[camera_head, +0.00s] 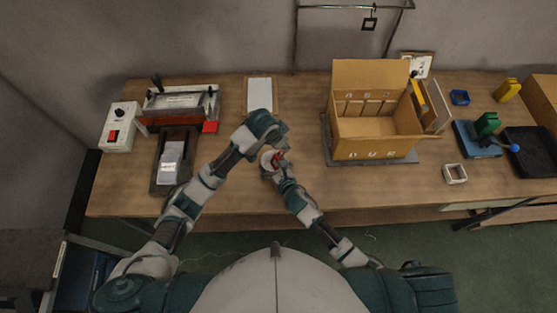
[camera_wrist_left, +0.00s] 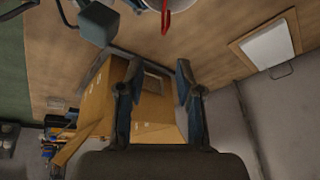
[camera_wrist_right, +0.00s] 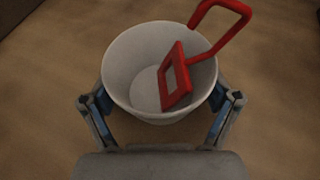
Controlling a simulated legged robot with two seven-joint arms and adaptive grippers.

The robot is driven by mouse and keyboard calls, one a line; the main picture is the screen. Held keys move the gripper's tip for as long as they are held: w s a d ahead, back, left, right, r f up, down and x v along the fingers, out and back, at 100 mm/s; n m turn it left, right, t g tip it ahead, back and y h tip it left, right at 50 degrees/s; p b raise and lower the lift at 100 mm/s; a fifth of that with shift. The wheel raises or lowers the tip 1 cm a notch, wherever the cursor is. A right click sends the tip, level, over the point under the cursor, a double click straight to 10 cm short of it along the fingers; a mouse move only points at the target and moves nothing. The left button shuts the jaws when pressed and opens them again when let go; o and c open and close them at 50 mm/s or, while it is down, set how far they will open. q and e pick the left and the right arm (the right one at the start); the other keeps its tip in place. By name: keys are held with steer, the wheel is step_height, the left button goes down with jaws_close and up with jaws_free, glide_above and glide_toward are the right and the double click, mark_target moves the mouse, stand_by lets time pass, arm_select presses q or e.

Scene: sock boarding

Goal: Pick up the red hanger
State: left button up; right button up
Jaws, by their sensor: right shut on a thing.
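A red hanger (camera_wrist_right: 176,78) with a square frame and a bent hook leans inside a white cup (camera_wrist_right: 125,80) in the right wrist view. Its hook rises above the rim. My right gripper (camera_wrist_right: 160,100) is shut on the cup, with a finger on each side. In the head view the red hanger (camera_head: 280,155) shows as a small patch at the cup, partly hidden by my arms. My left gripper (camera_head: 280,133) is above and beside the cup. In the left wrist view the left gripper (camera_wrist_left: 156,78) is open and empty; the red hanger (camera_wrist_left: 165,18) shows at the top edge, outside its fingers.
An open cardboard box (camera_head: 375,148) stands right of my grippers. A sealing machine (camera_head: 183,103) and a dark tray of packets (camera_head: 160,185) are at the left. A clipboard (camera_head: 260,95) lies behind. A metal rack (camera_head: 368,23) rises at the back.

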arm_select(q)
glide_above(278, 159)
steer(key=d, duration=0.2)
step_height(278, 159, down, 5)
steer(key=shift+w+a+f, duration=0.3)
steer(key=shift+a+f, duration=0.1)
steer(key=x, duration=0.4)
steer(key=shift+s+d+f, duration=0.15)
steer(key=shift+f, duration=0.15)
steer(key=shift+d+f, duration=0.2)
steer(key=shift+d, duration=0.3)
steer(key=shift+a, duration=0.2)
steer(key=c, duration=0.6)
steer(key=shift+a, duration=0.45)
jaws_close()
